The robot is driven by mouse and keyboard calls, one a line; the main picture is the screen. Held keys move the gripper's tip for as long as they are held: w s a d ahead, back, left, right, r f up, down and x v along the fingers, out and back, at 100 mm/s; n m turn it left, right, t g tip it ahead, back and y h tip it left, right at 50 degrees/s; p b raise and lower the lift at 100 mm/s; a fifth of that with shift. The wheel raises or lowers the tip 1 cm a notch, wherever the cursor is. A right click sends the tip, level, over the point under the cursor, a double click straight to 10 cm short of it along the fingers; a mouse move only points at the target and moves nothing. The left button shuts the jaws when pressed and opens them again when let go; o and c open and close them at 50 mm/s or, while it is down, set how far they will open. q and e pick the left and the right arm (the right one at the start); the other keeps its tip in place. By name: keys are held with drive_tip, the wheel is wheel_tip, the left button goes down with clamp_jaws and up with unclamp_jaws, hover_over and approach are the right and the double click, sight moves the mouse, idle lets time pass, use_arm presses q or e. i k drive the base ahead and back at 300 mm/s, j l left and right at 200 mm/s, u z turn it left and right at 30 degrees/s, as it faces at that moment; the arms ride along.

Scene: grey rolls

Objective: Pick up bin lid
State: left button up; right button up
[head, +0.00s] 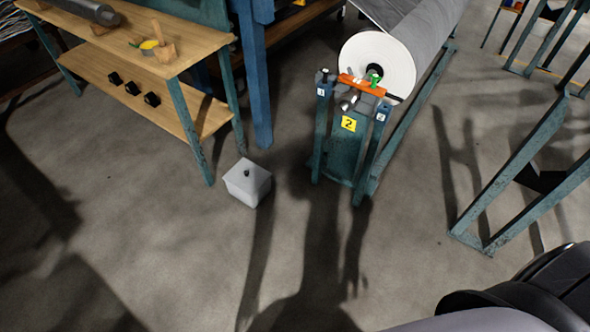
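The small white bin (242,190) stands on the concrete floor near the middle of the head view. Its pale lid (247,176) sits on top, with a small dark knob (247,172) in its centre. Neither of my grippers shows in the head view. A dark and grey part at the bottom right corner seems to be part of my own body, well apart from the bin.
A wooden workbench (200,42) with a lower shelf stands left of the bin. A big grey roll (410,45) on a teal stand (345,150) is to the right. A teal frame (520,160) stands farther right. The floor (170,250) in front is clear.

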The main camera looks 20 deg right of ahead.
sight(248, 177)
drive_tip(key=z, duration=0.25)
drive_tip(key=i+j+z, duration=0.25)
drive_tip(key=j+z, duration=0.25)
drive_tip(key=i+j+z, duration=0.15)
drive_tip(key=j+z, duration=0.15)
